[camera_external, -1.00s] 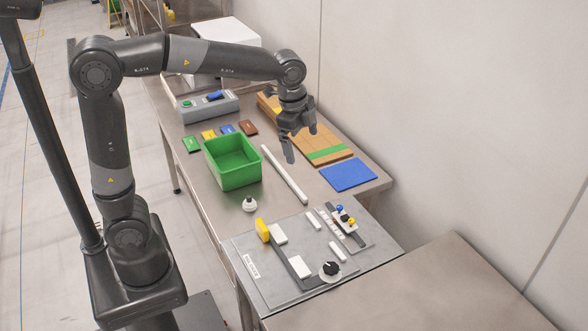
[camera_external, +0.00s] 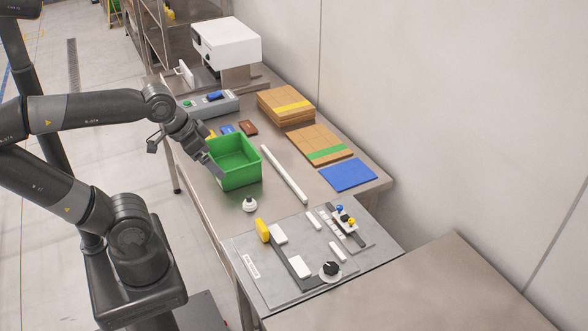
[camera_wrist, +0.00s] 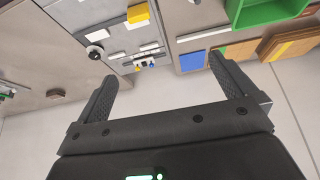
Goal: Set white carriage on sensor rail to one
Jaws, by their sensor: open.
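The white carriage (camera_external: 343,217), with blue, black and yellow knobs on it, sits toward the far end of a short dark rail (camera_external: 357,238) on the right of the grey panel. Small white marked pieces (camera_external: 325,224) lie along the rail's left side; I cannot read them. In the wrist view the carriage (camera_wrist: 144,60) appears small, beyond the fingertips. My gripper (camera_external: 184,160) is open and empty, at the left of the green bin and well away from the carriage. Its spread fingers (camera_wrist: 163,72) show in the wrist view.
The grey panel (camera_external: 262,281) also carries a yellow block (camera_external: 262,230), white blocks and a black dial (camera_external: 330,269). A white bar (camera_external: 285,174), green bin (camera_external: 238,178), blue mat (camera_external: 348,175) and brown boards (camera_external: 286,108) lie farther back.

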